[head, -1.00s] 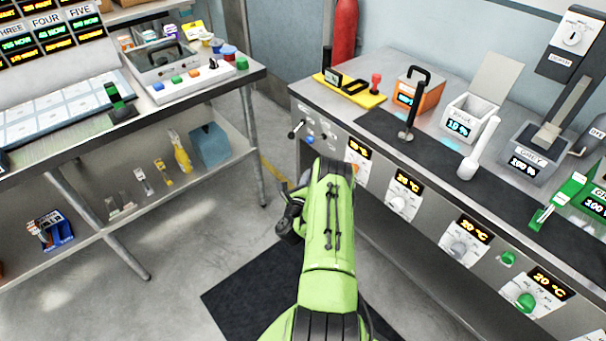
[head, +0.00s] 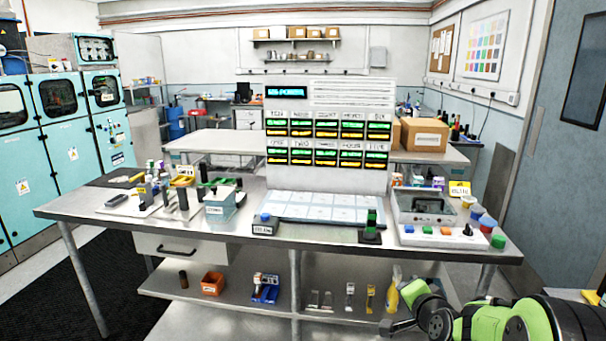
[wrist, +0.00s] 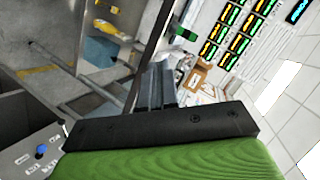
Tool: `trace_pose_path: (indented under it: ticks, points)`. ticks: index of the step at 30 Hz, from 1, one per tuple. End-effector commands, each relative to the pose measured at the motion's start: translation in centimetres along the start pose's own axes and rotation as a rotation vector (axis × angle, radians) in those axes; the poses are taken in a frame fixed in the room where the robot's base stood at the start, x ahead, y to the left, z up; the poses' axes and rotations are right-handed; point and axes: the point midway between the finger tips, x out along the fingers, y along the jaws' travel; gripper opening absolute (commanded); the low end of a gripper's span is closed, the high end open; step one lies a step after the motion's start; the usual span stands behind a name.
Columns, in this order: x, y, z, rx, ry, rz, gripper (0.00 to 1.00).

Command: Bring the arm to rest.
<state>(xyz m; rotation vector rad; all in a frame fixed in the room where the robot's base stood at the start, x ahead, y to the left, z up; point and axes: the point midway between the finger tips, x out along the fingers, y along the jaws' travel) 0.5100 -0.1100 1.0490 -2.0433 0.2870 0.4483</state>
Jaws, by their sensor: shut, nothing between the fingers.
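My arm (head: 484,324), green and black, reaches in at the lower right of the head view, in front of the bench's right end. In the wrist view my gripper (wrist: 158,86) shows as two dark fingers close together beyond a black bar and a green housing. The fingers are shut and hold nothing. No object touches them that I can see.
A steel bench (head: 330,232) carries a display board (head: 330,180), a pale tile tray (head: 318,208) and small devices. Its lower shelf (head: 325,301) holds an orange bin (head: 213,283) and a yellow bottle (head: 392,295). Floor at the left, with a black mat (head: 75,290), is clear.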

Motion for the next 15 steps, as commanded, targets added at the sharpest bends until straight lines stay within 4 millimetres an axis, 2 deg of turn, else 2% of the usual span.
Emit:
trace_pose_path:
  ticks: [1,3,5,6,8,9,12,15]
  points:
    - [-2.8,-2.5,1.5,-0.128,-0.051,0.025,0.0]
    - [-6.8,-4.1,3.8,-0.304,-0.131,0.085,0.0]
    - [-10.6,-4.8,5.6,-0.444,-0.194,0.132,0.0]
    - [-13.2,-5.0,6.7,-0.533,-0.236,0.162,0.0]
    - [-17.3,-4.8,8.1,-0.655,-0.297,0.204,0.0]
    - [-20.0,-4.3,9.0,-0.73,-0.339,0.229,0.0]
    - [-26.2,-2.5,10.8,-0.884,-0.441,0.28,0.0]
    - [-30.5,-0.4,12.0,-0.979,-0.525,0.307,0.0]
